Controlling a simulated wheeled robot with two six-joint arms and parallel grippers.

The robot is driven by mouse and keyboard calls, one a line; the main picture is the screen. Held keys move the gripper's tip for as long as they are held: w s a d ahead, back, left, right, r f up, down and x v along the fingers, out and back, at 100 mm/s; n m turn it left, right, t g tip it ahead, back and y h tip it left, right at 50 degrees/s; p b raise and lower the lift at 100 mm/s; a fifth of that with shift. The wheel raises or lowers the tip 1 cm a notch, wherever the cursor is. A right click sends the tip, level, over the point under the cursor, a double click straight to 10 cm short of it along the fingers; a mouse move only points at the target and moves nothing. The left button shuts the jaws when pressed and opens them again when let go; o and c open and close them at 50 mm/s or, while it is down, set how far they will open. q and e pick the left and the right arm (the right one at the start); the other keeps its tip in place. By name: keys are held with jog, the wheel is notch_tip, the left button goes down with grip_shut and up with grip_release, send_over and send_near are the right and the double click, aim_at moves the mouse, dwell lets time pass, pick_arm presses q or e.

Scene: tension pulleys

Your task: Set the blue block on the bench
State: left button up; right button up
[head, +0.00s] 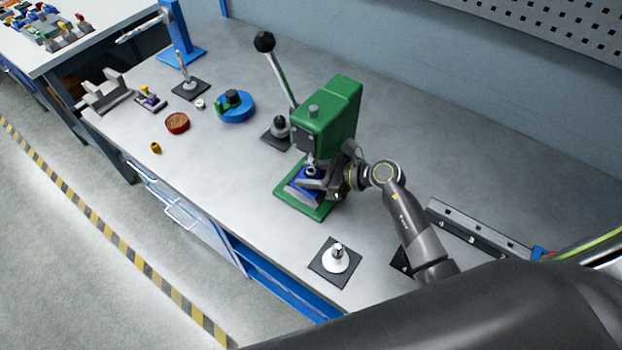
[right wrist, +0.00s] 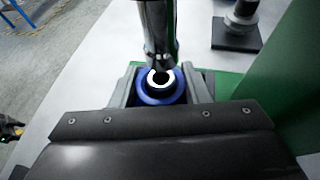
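The blue block (head: 310,172) sits low in the green press (head: 328,118), above its green base plate. A bright ring with a dark hole tops the block (right wrist: 160,97) in the right wrist view. The press's metal ram (right wrist: 158,30) stands just over that ring. My right gripper (head: 308,188) reaches in from the right. Its two grey fingers flank the block closely and appear to touch it on both sides. The block's underside is hidden. My left gripper does not show clearly; only a small dark part appears at the left edge of the right wrist view.
A white knobbed piece on a dark plate (head: 337,258) stands in front of the press. A dark slotted rail (head: 470,232) lies to the right. A blue round fixture (head: 236,108) and red dish (head: 177,123) are to the left. The bench front-left of the press is bare.

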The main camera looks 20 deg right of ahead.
jog(key=c, duration=0.4)
jog(key=shift+r, duration=0.15)
